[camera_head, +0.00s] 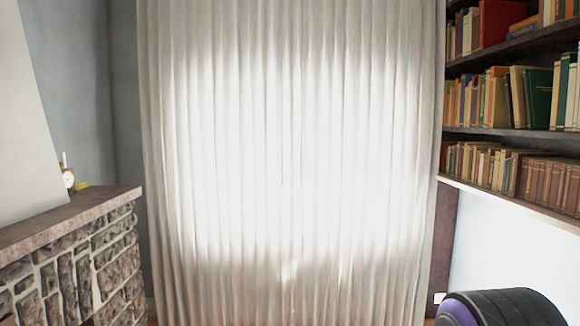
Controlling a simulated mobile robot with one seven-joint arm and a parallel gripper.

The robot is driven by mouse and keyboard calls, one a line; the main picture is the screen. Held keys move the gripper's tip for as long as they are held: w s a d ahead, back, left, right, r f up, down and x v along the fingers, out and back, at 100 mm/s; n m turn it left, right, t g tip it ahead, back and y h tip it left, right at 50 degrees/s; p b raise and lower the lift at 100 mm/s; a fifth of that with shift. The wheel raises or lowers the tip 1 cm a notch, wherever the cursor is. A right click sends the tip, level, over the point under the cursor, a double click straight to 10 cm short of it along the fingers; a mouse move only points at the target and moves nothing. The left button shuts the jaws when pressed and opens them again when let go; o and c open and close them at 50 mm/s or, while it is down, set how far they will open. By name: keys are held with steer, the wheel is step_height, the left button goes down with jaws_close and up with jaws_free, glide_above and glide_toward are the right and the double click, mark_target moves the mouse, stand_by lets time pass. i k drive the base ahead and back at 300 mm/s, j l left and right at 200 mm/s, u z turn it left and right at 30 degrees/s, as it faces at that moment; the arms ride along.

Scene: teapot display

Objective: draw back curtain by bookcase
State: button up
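A white pleated curtain (290,160) hangs across the middle of the head view, from the top edge to the bottom edge of the picture. It is drawn shut, and bright light comes through its centre. A bookcase (510,133) with several shelves of books stands to its right, close to the curtain's right edge. My gripper is not in view.
A stone fireplace (85,262) with a mantel shelf (75,218) juts in at the left. A small clock (68,178) stands on the mantel. A dark rounded thing with a purple side (500,308) is at the lower right.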

mark_target(298, 154)
steer(key=i+u, duration=0.1)
steer(key=i, duration=0.5)
steer(key=i+l+u, duration=0.1)
steer(key=i, duration=0.45)
steer(key=i+l+u, duration=0.1)
steer(key=i, duration=0.45)
steer(key=l, duration=0.1)
